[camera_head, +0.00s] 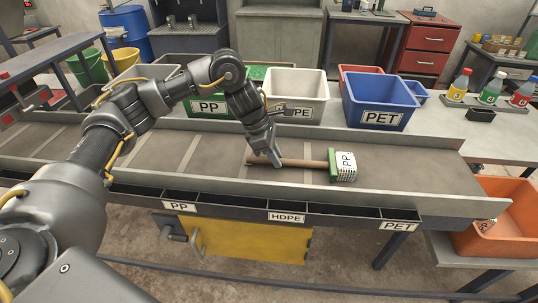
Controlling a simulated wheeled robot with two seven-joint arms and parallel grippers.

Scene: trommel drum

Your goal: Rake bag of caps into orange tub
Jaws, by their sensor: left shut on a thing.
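My left gripper (264,157) is shut on the wooden handle (304,163) of a rake-like tool lying along the grey conveyor. The tool's green head (333,164) is at the right end of the handle. My right gripper is out of view.
A low rail (420,198) runs along the conveyor's front, with narrow PP, HDPE and PET slots. Behind stand a blue PET bin (381,97), a white HDPE bin (297,90) and a green PP bin. The belt right of the white piece is clear.

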